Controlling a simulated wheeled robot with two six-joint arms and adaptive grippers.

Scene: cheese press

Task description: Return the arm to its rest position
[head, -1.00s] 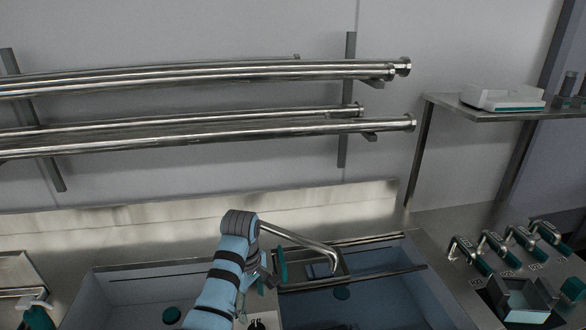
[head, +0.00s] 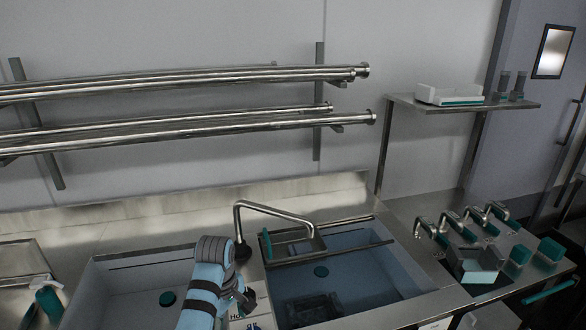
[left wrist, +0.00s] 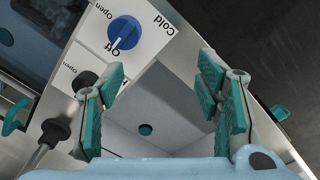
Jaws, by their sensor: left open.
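My left arm (head: 207,290), blue with dark bands, rises from the bottom of the head view in front of the sinks. Its gripper is mostly hidden behind the arm there. In the left wrist view my left gripper (left wrist: 162,85) is open, its teal-padded fingers wide apart with nothing between them. Beneath it are a white panel (left wrist: 155,58) with a blue knob (left wrist: 124,33) marked Cold, a dark knob (left wrist: 85,80), and a pale sink basin (left wrist: 165,108) with a teal drain. My right gripper is not in view.
A curved steel faucet (head: 275,211) stands just right of the arm, over the right sink (head: 345,275). Steel pipes (head: 190,130) run along the wall above. A counter at right holds several small taps and a metal box (head: 475,265). A shelf (head: 465,105) hangs above it.

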